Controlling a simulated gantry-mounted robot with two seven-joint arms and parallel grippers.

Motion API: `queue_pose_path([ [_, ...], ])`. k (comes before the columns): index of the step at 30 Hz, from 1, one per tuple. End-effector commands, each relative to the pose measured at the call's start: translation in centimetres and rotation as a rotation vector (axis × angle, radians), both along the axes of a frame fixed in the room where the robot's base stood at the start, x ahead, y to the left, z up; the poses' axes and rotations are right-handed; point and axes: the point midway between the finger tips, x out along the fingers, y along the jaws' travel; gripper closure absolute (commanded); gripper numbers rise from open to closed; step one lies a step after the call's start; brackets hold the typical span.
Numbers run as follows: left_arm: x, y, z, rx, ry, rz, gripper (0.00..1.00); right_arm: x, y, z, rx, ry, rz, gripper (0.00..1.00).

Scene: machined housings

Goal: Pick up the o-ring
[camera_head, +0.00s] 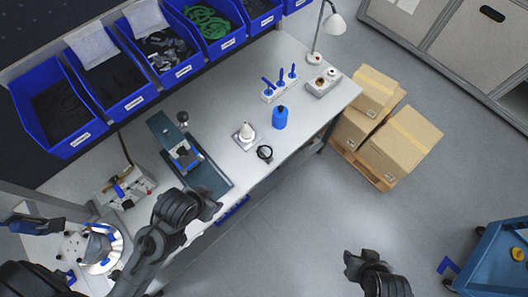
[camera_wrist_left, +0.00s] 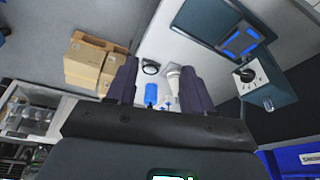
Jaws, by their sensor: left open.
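The o-ring appears as a small black ring (camera_head: 265,153) near the front edge of the workbench, right of a white conical part. It also shows in the left wrist view (camera_wrist_left: 150,68), between and beyond the fingers. My left gripper (camera_head: 213,203) is over the bench's front edge, left of the ring and well apart from it. In the left wrist view its two dark fingers (camera_wrist_left: 158,66) are spread, with nothing between them. My right gripper (camera_head: 361,262) hangs over the floor, away from the bench; its jaws are too small to read.
The white conical part (camera_head: 247,132) and a blue bottle (camera_head: 280,117) stand close to the ring. Blue bins (camera_head: 128,72) line the back. Cardboard boxes (camera_head: 402,140) on a pallet stand on the floor to the right.

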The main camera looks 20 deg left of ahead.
Motion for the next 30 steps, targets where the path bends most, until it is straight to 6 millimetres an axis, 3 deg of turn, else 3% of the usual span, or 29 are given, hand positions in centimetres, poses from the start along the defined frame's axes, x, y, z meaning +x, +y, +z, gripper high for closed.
queue_pose_path([
  [6,0.0,0.0,0.0,0.000,0.000,0.000,0.47,0.0,0.0,0.0,0.002,0.000,-0.003,0.57],
  [15,0.0,0.0,0.0,0.000,0.000,0.000,0.01,0.0,0.0,0.0,0.001,0.000,-0.002,0.57],
  [23,0.1,0.0,0.0,-0.003,-0.004,0.004,0.00,-0.1,-0.2,0.0,-0.006,0.001,0.002,0.57],
  [30,2.4,-0.2,0.4,-0.035,-0.125,0.039,0.00,-0.2,-0.2,-0.1,-0.007,0.003,0.004,0.57],
])
